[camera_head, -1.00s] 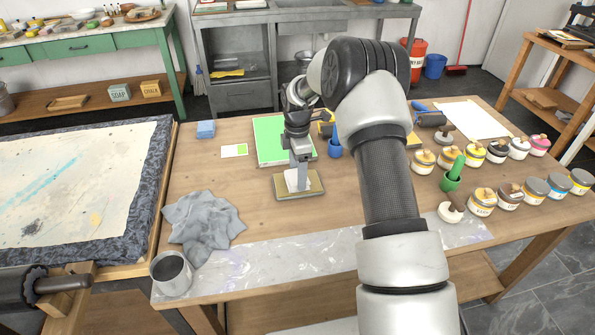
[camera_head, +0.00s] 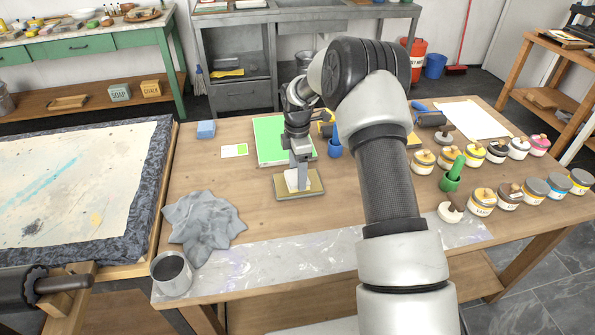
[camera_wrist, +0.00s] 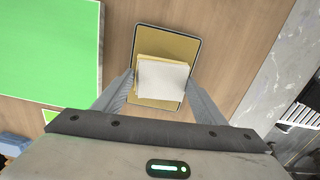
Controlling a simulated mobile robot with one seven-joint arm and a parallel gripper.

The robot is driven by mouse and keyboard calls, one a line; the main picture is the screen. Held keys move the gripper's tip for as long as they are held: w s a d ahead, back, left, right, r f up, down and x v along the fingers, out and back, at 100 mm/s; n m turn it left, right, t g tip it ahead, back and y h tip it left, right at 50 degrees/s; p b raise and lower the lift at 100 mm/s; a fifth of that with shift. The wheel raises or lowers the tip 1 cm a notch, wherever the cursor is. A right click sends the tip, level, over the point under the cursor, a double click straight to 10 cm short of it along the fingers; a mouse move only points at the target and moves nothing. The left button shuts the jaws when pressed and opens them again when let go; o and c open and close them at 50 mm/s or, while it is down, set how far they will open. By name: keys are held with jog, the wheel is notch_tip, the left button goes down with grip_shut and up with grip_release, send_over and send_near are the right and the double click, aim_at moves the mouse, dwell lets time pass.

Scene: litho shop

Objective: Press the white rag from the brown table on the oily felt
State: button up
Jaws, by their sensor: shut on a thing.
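The white rag (camera_wrist: 164,80) is a small folded pad between the two fingers of my gripper (camera_wrist: 160,88). In the head view the rag (camera_head: 292,182) is partly hidden by the gripper (camera_head: 299,180). My gripper is shut on the rag and points down. The oily felt (camera_wrist: 148,40) is a yellow-brown pad in a dark-edged tray, and the rag is over its middle. In the head view the felt (camera_head: 312,190) lies on the brown table (camera_head: 250,205). The rag appears to touch the felt, but I cannot tell how hard.
A green sheet (camera_head: 268,135) lies behind the felt. A grey cloth (camera_head: 205,225) and a metal can (camera_head: 171,273) are at the left. Several ink jars (camera_head: 482,202) stand at the right. Bare table lies left of the felt.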

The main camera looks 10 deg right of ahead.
jog(key=shift+r+p, duration=2.05)
jog(key=shift+r, duration=1.4)
jog(key=shift+r, duration=0.15)
jog(key=s+r+m+p, duration=0.5)
jog(key=s+r+m, duration=0.2)
jog(key=r+m, duration=0.2)
jog(key=s+r+m+p, duration=0.5)
jog(key=s+r+m, duration=0.2)
jog(key=r+m, duration=0.3)
jog(key=shift+s+r+p, duration=0.25)
jog(key=shift+r+p, duration=0.1)
jog(key=shift+r, duration=0.15)
